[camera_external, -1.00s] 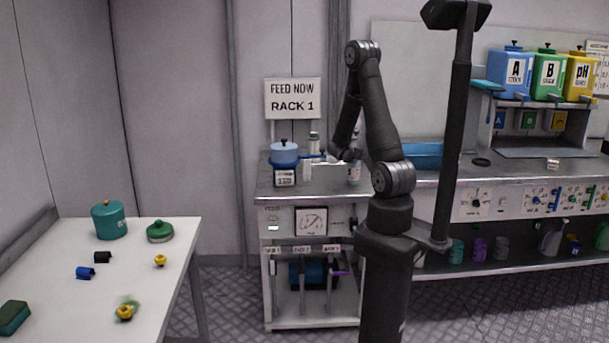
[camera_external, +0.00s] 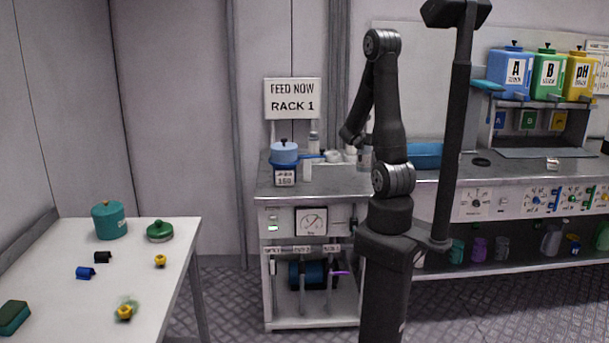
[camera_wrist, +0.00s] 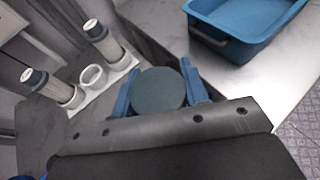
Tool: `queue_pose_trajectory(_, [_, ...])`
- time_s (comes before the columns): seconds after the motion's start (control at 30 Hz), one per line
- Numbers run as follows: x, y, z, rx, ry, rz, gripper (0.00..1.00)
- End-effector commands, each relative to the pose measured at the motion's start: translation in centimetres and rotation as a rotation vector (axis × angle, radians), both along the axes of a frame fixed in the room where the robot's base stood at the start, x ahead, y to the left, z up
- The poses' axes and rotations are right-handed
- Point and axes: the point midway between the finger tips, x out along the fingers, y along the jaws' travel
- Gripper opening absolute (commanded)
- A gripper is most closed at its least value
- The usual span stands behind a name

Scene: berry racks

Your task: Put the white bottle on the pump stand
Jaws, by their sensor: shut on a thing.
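My gripper (camera_wrist: 158,76) has its blue fingers on either side of a round, dark grey-green top (camera_wrist: 159,90) in the wrist view. This seems to be the top of the held bottle, whose sides are hidden from this camera. In the external view a pale bottle (camera_external: 365,160) hangs at my gripper, partly behind my arm, above the rear bench. A white stand (camera_wrist: 113,77) with an open ring (camera_wrist: 93,76) lies just left of the held bottle in the wrist view. I cannot tell surely whether it is the pump stand.
A blue tray (camera_wrist: 247,30) is on the bench to the right. In the external view a blue pot (camera_external: 285,153) stands at the bench's left end. The left table is clear of my arm.

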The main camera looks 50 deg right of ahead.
Motion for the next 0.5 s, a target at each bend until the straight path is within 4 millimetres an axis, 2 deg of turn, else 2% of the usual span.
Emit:
queue_pose_trajectory(0.03, [-1.1,-0.4,0.8,-0.001,-0.003,-0.004,0.00])
queue_pose_trajectory(0.2, [-3.7,-1.4,2.5,-0.002,-0.003,-0.003,0.00])
queue_pose_trajectory(0.5, [-6.3,-2.2,4.1,-0.002,-0.001,0.000,0.00])
